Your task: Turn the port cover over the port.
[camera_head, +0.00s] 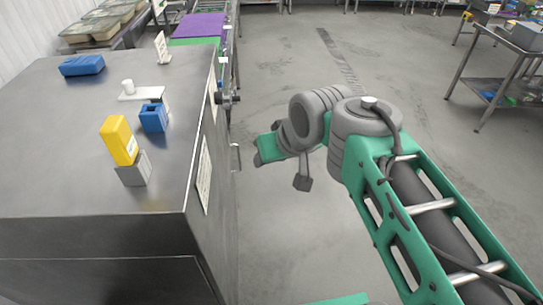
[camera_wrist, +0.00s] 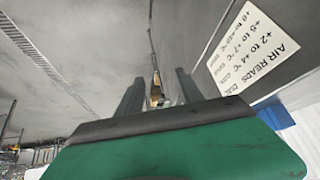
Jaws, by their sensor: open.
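A dark round fitting (camera_head: 227,99) sticks out from the right side wall of the steel cabinet (camera_head: 60,180); it may be the port or its cover, but I cannot tell the two apart. My gripper (camera_wrist: 158,88) is open, with its two dark fingers spread in the wrist view. A small brown and pale part (camera_wrist: 155,94) shows in the gap between the fingers; I cannot tell what it is or how far off. In the head view the green gripper body is right of the cabinet wall, below and right of the fitting; its fingers are not clear there.
A label sheet (camera_wrist: 255,45) is on the cabinet wall. A yellow device (camera_head: 119,140) in a grey stand, a blue holder (camera_head: 154,118), a blue block (camera_head: 82,65) and a white sign (camera_head: 163,47) stand on the cabinet top. The floor (camera_head: 285,70) beyond my arm is clear.

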